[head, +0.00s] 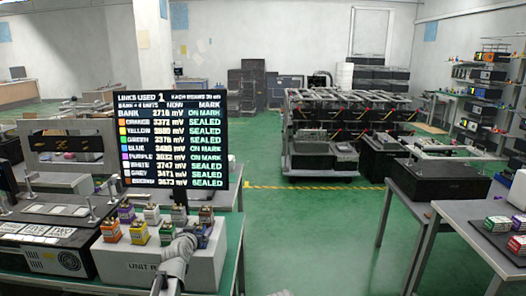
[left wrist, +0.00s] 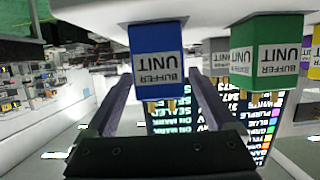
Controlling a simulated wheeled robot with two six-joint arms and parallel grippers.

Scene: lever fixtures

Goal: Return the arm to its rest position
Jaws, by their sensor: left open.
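My left gripper (head: 186,243) is at the lower left of the head view, close to the row of small coloured units on a white box (head: 185,266). In the left wrist view its two fingers (left wrist: 157,88) stand apart and open. The blue buffer unit (left wrist: 157,62) appears inverted between the fingertips in that view; I cannot tell whether they touch it. The green buffer unit (left wrist: 257,52) stands beside it.
A dark screen (head: 172,140) with millivolt readings, mostly marked "SEALED", stands behind the units. A black power box (head: 48,256) is to the left. A rack cart (head: 335,135) stands further back. Green floor (head: 300,230) is free between the tables.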

